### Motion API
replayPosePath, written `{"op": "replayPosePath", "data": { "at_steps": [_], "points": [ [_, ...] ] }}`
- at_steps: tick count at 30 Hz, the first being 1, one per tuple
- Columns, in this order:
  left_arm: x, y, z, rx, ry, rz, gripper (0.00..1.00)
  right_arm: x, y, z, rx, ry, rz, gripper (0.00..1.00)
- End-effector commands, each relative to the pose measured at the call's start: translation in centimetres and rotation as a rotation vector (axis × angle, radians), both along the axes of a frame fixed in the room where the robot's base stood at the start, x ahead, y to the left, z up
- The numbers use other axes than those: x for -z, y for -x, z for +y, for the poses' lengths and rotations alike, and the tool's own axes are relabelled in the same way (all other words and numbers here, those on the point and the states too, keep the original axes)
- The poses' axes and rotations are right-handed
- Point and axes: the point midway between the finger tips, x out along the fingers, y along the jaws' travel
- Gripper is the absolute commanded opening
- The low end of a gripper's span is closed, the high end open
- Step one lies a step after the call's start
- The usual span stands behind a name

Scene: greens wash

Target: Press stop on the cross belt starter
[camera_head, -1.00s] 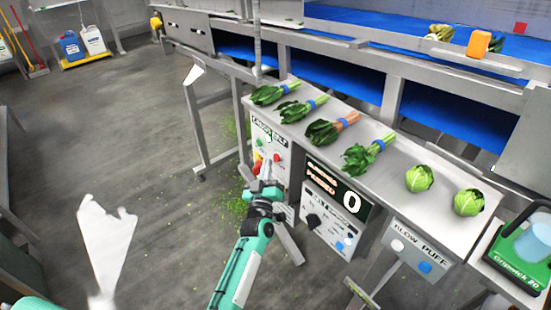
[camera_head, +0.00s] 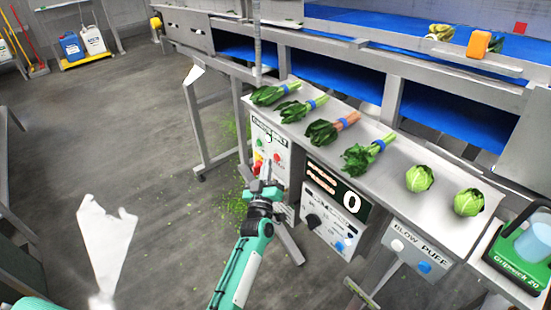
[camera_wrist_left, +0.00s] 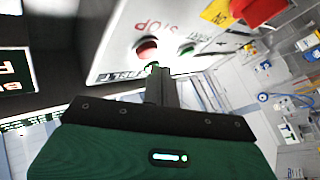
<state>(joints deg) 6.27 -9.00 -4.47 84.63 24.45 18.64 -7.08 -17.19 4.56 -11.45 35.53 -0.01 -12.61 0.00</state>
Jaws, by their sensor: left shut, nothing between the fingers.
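The cross belt starter (camera_head: 281,172) is a pale box on the bench front in the head view. It carries a red stop button (camera_head: 277,158), a green button (camera_head: 259,142) and a red knob on yellow (camera_head: 257,166). In the left wrist view the red button (camera_wrist_left: 146,48) sits under the word STOP, beside the green button (camera_wrist_left: 186,50). My left gripper (camera_head: 265,172) is shut and empty in front of the box. Its fingertips (camera_wrist_left: 155,68) appear close to the red button's edge; I cannot tell whether they touch it. My right gripper is not in view.
A panel with a black knob and a display (camera_head: 351,202) reading 0 is just right of the starter. A blow-puff box (camera_head: 413,250) is further right. Leafy bunches and two cabbages lie on the metal shelf (camera_head: 392,178) above. Open floor lies to the left.

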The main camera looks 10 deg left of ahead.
Motion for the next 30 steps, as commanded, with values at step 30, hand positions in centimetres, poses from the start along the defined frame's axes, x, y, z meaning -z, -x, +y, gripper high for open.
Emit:
{"op": "replayPosePath", "data": {
  "at_steps": [30],
  "points": [
    [-0.02,-0.68,-0.53,0.000,0.000,0.000,0.00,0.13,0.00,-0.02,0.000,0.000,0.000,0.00]
  ]
}}
